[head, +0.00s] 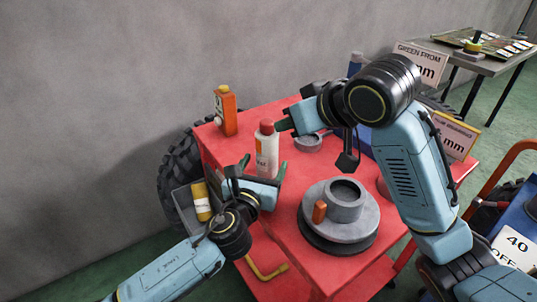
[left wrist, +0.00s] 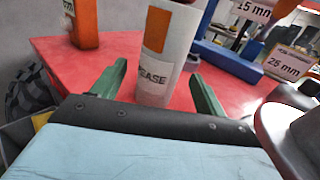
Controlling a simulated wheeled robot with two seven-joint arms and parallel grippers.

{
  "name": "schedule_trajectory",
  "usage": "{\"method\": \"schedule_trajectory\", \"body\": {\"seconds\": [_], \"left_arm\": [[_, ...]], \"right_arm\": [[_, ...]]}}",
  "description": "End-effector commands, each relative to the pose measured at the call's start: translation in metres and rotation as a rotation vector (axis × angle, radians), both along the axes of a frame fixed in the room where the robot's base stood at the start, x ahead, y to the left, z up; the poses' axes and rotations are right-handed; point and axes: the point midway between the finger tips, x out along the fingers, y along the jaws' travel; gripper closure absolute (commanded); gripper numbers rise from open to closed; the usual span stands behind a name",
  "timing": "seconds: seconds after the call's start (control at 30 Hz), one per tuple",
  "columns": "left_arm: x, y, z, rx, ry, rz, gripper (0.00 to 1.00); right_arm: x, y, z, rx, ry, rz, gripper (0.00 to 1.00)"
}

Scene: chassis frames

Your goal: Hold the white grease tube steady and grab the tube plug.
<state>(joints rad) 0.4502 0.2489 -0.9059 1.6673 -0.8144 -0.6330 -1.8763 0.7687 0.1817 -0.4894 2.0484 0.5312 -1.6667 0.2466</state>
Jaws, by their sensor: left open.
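The white grease tube (head: 267,158) stands upright on the red cart top, with an orange patch and a red plug (head: 266,127) on top. My left gripper (head: 264,164) is open, with its green fingers on either side of the tube's lower part. In the left wrist view the tube (left wrist: 166,62) stands between the two fingers with a gap at each side; its top is out of frame. My right gripper (head: 282,126) reaches in from the right, its fingertips close beside the plug. Its finger gap is not clear, and I cannot tell whether it touches the plug.
An orange bottle (head: 226,112) stands at the cart's back left corner. A grey round hub (head: 340,222) with an orange piece on it sits at the front right. A grey bin (head: 184,212) with a yellow can (head: 202,202) is at the cart's left side. A grey ring (head: 308,144) lies behind.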

Motion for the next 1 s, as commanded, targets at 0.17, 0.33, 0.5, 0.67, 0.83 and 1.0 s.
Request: {"method": "schedule_trajectory", "body": {"seconds": [0.17, 0.33, 0.5, 0.67, 0.83, 1.0], "left_arm": [[0.027, -0.009, 0.001, -0.001, 0.0, 0.001, 0.27], [0.042, -0.013, 0.0, -0.001, 0.0, 0.001, 0.27], [0.049, -0.015, 0.0, -0.001, 0.0, 0.001, 0.27], [0.049, -0.016, 0.0, -0.001, 0.0, 0.0, 0.27], [0.049, -0.015, 0.0, -0.001, 0.0, 0.0, 0.35], [0.049, -0.015, 0.0, -0.001, 0.0, 0.0, 0.57]], "right_arm": [[0.0, 0.0, 0.0, 0.0, 0.0, 0.0, 0.64], [0.0, 0.0, 0.0, 0.0, 0.0, 0.0, 0.64], [0.0, 0.0, 0.0, 0.0, 0.0, 0.0, 0.64], [0.0, 0.0, 0.0, 0.0, 0.0, 0.0, 0.64], [0.0, 0.0, 0.0, 0.0, 0.0, 0.0, 0.64], [0.0, 0.0, 0.0, 0.0, 0.0, 0.0, 0.64]]}}
